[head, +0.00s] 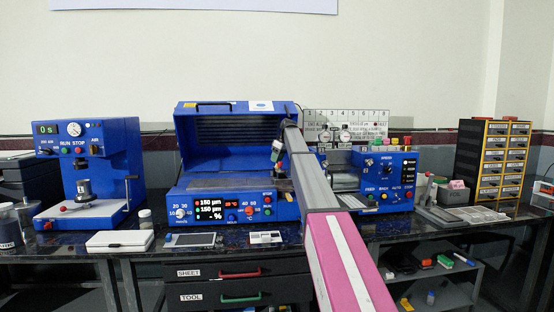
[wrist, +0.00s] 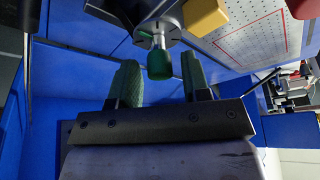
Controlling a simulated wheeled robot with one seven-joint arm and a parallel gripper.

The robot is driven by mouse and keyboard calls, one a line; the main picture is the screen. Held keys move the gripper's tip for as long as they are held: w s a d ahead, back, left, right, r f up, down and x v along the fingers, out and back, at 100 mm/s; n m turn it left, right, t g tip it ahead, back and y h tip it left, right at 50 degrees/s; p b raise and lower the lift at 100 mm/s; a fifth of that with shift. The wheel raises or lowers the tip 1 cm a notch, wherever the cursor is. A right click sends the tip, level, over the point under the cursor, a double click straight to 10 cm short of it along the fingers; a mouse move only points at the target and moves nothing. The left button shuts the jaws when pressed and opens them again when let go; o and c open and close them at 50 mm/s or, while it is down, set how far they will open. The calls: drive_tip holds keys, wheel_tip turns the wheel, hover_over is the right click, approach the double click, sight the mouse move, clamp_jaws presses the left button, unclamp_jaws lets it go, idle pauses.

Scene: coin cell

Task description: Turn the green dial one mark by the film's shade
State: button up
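The green dial (wrist: 158,65) shows in the wrist view as a small green cap on a light metal stem, in front of a dark round base with marks. My gripper (wrist: 161,66) is open. Its two green-padded fingers stand either side of the dial with a gap on each side, not visibly touching it. In the head view my gripper (head: 279,155) is at the open blue coating machine (head: 188,150), and I cannot make out the green dial there. I cannot tell the film's shade; a pale dotted plate with a red outline (wrist: 248,42) lies beside the dial.
A yellow block (wrist: 205,14) sits close to the dial's base. The blue hood stands open behind my gripper. A numbered board (head: 345,117) stands behind, and a blue control box (head: 372,190) stands right. A white box (head: 120,241) lies on the dark bench.

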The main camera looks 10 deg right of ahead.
idle(0.3)
drive_tip(key=v, duration=1)
drive_tip(key=shift+r, duration=0.4)
